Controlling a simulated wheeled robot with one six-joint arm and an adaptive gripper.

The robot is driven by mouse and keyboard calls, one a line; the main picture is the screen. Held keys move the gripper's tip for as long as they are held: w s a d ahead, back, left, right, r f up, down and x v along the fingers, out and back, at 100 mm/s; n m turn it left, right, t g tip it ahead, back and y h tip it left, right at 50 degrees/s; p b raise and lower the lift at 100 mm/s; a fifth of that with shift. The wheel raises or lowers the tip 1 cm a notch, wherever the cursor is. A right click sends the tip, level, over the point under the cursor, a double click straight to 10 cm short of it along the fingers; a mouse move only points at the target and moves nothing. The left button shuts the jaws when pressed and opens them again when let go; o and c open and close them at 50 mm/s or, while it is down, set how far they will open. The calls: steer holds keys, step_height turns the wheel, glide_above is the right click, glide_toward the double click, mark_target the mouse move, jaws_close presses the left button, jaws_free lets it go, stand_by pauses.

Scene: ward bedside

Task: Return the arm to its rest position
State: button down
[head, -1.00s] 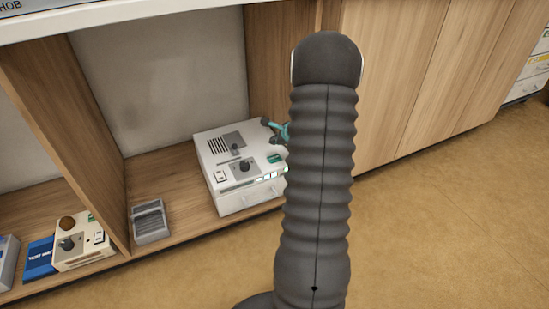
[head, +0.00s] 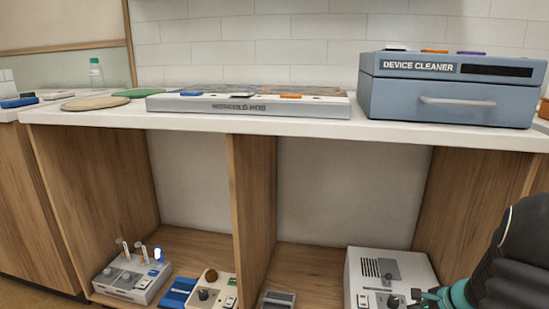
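My arm (head: 515,262) shows at the lower right edge of the head view, a dark ribbed sleeve with a teal band. My gripper (head: 425,298) is partly in view at the bottom edge, in front of or over the white device (head: 390,268) in the right lower compartment. I cannot tell whether it touches the device. Its fingertips are too small and cut off to show whether they are open or shut, or whether they hold anything.
A white counter (head: 300,127) runs above the open compartments. It carries a blue device cleaner box (head: 445,100), a flat grey hub (head: 250,107), round mats and a bottle (head: 96,75). Lower left are a switch box (head: 132,280), a blue box (head: 178,293) and a beige device (head: 212,292).

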steer(key=s+a+r+n+h+p, duration=0.1)
steer(key=s+a+r+n+p, duration=0.2)
steer(key=s+a+r+n, duration=0.6)
steer(key=s+a+r+n+h+p, duration=0.2)
steer(key=s+a+r+n+p, duration=0.1)
steer(key=s+a+r+n, duration=0.7)
steer(key=s+a+r, duration=0.3)
steer(key=a+r, duration=0.3)
steer(key=r, duration=0.3)
steer(key=shift+s+a+r+g, duration=0.25)
steer(key=shift+s+r+g, duration=0.05)
steer(key=shift+s+g, duration=0.1)
steer(key=shift+d, duration=0.1)
